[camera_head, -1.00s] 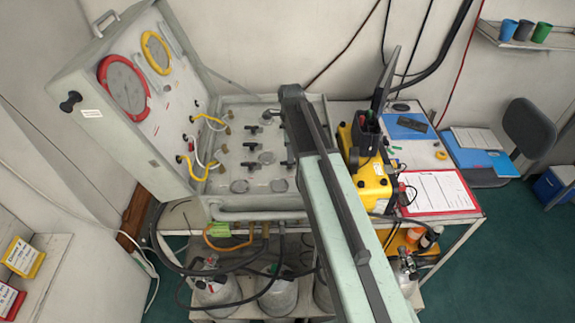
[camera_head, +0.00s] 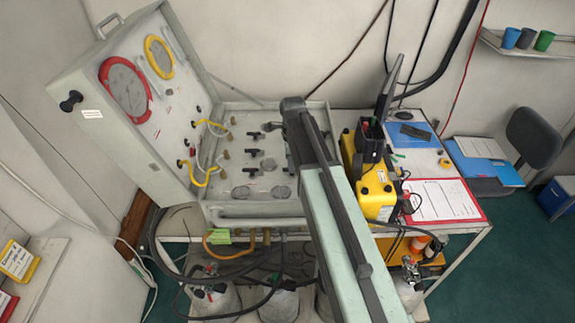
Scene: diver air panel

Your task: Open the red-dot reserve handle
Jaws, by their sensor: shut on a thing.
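The grey air panel (camera_head: 265,208) lies open on the bench, with several dark handles on its face. One black handle (camera_head: 255,135) stands in the upper middle and another (camera_head: 249,165) lower down. I cannot make out a red dot on any handle. My arm crosses from the bottom right and its dark far end reaches over the panel's right side, covering that part. My gripper is hidden behind the arm, so its jaws and whatever is between them do not show.
The raised lid (camera_head: 80,125) with red and yellow gauges stands left of the panel. A yellow case (camera_head: 375,196) is close on the right, beside a red clipboard (camera_head: 440,200). Hoses and cylinders (camera_head: 215,297) are below the bench. The panel's left part is clear of my arm.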

